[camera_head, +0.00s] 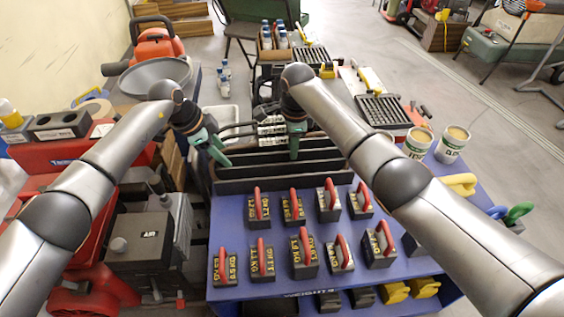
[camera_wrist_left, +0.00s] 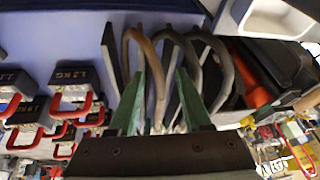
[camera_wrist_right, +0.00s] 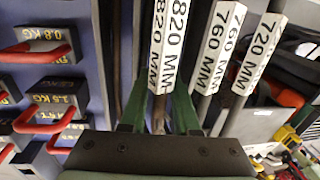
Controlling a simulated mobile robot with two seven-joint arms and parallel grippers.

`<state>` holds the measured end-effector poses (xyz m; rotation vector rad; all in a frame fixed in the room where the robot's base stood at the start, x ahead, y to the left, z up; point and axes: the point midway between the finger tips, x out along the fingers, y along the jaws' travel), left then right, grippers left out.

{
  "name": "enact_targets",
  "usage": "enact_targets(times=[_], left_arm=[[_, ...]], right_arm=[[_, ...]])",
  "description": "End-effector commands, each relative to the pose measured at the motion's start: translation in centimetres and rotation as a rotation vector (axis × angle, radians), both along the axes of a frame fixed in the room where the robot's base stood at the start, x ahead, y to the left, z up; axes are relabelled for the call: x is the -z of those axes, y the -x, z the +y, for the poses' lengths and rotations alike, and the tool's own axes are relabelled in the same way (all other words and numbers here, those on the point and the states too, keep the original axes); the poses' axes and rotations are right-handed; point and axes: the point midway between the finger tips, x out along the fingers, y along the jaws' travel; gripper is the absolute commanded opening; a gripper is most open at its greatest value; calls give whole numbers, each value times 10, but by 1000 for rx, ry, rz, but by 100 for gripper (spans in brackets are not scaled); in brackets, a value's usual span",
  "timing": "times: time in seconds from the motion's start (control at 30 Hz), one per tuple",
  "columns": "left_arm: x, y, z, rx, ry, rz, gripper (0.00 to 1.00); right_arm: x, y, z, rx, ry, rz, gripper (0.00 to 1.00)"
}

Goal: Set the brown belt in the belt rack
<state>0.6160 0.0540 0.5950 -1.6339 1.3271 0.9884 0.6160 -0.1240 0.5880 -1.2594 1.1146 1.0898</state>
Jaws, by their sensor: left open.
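The brown belt (camera_wrist_left: 133,42) is a loop, the leftmost of three in the left wrist view. It seems to pass between my left fingers there, but contact is not clear. My left gripper (camera_head: 214,152) is open at the left end of the belts. My right gripper (camera_head: 294,145) is at their right end. In the right wrist view a brown strand (camera_wrist_right: 158,118) with a white 820 MM tag lies between its fingers; whether they press on it is unclear. The belt rack (camera_head: 282,170) is dark, with long parallel slots, just in front of the grippers on the blue table.
Two darker belts with 760 MM (camera_wrist_right: 214,50) and 720 MM (camera_wrist_right: 258,50) tags lie beside the brown one. Several red-handled weights (camera_head: 303,255) fill the blue table (camera_head: 232,292) in front of the rack. Two cups (camera_head: 452,145) stand at the right.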

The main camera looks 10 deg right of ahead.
Motion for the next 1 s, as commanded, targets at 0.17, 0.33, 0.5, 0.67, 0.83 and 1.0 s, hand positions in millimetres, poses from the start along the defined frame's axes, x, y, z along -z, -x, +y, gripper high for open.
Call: enact_targets(times=[0.17, 0.33, 0.5, 0.67, 0.83, 1.0], left_arm=[[0, 0, 0, 0, 0, 0, 49], [0, 0, 0, 0, 0, 0, 39], [0, 0, 0, 0, 0, 0, 20], [0, 0, 0, 0, 0, 0, 2], [0, 0, 0, 0, 0, 0, 0], [0, 0, 0, 0, 0, 0, 0]], right_arm=[[1, 0, 0, -1, 0, 1, 30], [0, 0, 0, -1, 0, 1, 20], [0, 0, 0, -1, 0, 1, 0], [0, 0, 0, -1, 0, 1, 0], [0, 0, 0, 0, 0, 0, 0], [0, 0, 0, 0, 0, 0, 0]])
